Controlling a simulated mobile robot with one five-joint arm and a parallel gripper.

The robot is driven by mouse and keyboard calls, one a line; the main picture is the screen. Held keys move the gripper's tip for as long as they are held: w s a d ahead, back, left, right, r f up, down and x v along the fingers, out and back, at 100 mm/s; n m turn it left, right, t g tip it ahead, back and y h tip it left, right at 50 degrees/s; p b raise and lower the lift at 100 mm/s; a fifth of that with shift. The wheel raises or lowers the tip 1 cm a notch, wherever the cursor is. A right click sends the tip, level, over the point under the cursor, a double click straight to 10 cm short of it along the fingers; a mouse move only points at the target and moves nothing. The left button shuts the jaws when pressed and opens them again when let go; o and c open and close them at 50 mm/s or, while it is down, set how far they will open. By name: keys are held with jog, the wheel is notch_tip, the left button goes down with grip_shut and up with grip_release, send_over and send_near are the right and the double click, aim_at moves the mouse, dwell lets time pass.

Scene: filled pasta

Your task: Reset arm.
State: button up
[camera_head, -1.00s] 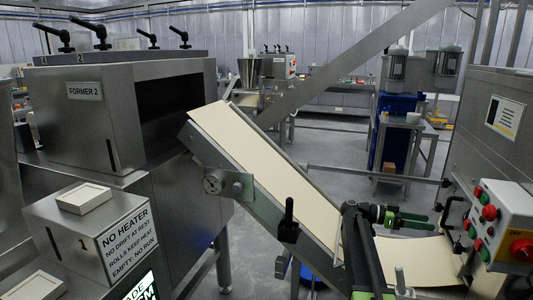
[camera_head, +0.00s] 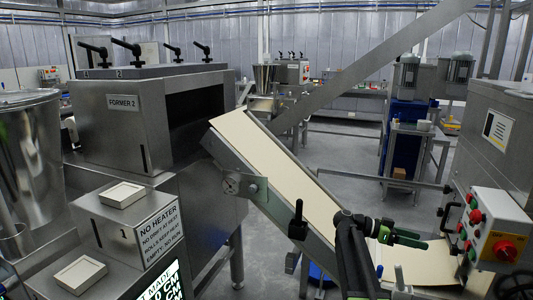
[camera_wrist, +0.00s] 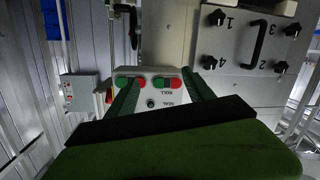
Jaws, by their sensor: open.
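My arm (camera_head: 350,245) stands at the lower right of the head view, in front of the lower end of the sloping belt. My gripper (camera_head: 420,240) has green and black fingers and points right, towards the machine with the red and green buttons. The fingers are apart and nothing shows between them. In the wrist view my gripper (camera_wrist: 162,92) shows two dark green fingers spread apart. A grey panel (camera_wrist: 150,92) with green and red buttons appears between and beyond them. I cannot tell the distance to it.
A sloping belt with a pale sheet (camera_head: 265,160) runs up to FORMER 2 (camera_head: 125,125). A button panel (camera_head: 495,228) stands at the right. A steel vessel (camera_head: 30,145) is at the left edge. Two pale trays (camera_head: 122,194) (camera_head: 80,273) are at lower left. Open floor (camera_head: 345,150) lies behind the belt.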

jog(key=s+a+f+n+t+y+p, duration=0.1)
jog(key=s+a+f+n+y, duration=0.3)
jog(key=a, duration=0.6)
jog(key=s+a+f+n+t+y+p, duration=0.2)
jog(key=s+a+f+n+y, duration=0.3)
jog(key=a+n, duration=0.3)
jog(key=s+a+f+n+t+y+p, duration=0.1)
jog(key=s+a+f+n+y, duration=0.3)
jog(key=a, duration=1)
jog(key=f+n+y+p, duration=0.1)
jog(key=n+y, duration=0.1)
jog(key=shift+s+y, duration=0.25)
jog(key=shift+y, duration=0.05)
